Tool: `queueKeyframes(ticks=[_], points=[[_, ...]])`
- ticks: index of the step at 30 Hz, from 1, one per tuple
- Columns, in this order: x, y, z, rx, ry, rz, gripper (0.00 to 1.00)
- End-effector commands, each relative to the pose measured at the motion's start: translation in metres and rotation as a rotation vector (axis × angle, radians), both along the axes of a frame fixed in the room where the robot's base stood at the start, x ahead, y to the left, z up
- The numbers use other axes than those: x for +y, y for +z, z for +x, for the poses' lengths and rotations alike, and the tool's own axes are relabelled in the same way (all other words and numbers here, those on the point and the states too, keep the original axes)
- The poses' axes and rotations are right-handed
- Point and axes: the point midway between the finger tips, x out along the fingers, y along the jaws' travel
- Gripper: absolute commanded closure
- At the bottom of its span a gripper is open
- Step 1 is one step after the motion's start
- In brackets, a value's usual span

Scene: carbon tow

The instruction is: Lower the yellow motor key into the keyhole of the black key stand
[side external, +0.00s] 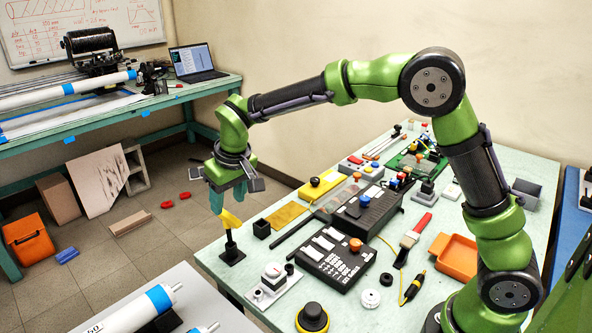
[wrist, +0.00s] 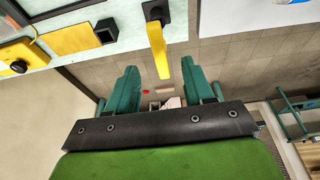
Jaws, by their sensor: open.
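The yellow motor key (side external: 231,219) stands at the top of the black key stand (side external: 232,253), near the table's left corner, leaning a little. Its lower end meets the stand; how deep it sits in the keyhole I cannot tell. In the wrist view, the key (wrist: 157,48) runs from the black stand (wrist: 154,11) towards my gripper. My gripper (wrist: 160,66) is open, its teal fingers apart on either side of the key's upper end, with gaps visible on both sides. In the side view my gripper (side external: 217,202) is just above the key.
A small black box (side external: 262,229) and a flat yellow piece (side external: 288,215) lie right of the stand. A black button panel (side external: 335,258) and a white-and-grey device (side external: 273,280) are nearby. The table edge is close to the stand's left, with open floor beyond.

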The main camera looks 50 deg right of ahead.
Motion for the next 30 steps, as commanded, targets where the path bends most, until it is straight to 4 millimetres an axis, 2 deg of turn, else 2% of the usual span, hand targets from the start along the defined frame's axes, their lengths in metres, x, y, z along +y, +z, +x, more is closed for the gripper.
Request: queueKeyframes(ticks=[1, 6, 12, 18, 28, 30], points=[[0.000, 0.015, -0.003, -0.005, 0.000, 0.002, 0.48], [0.000, 0.051, -0.014, -0.005, 0.000, 0.001, 0.48], [0.000, 0.079, -0.022, -0.002, 0.001, 0.000, 0.48], [0.000, 0.088, -0.025, 0.000, 0.000, 0.000, 0.48], [0.001, 0.088, -0.024, -0.008, 0.002, 0.002, 0.48], [0.002, 0.077, -0.027, 0.006, 0.005, 0.008, 0.48]])
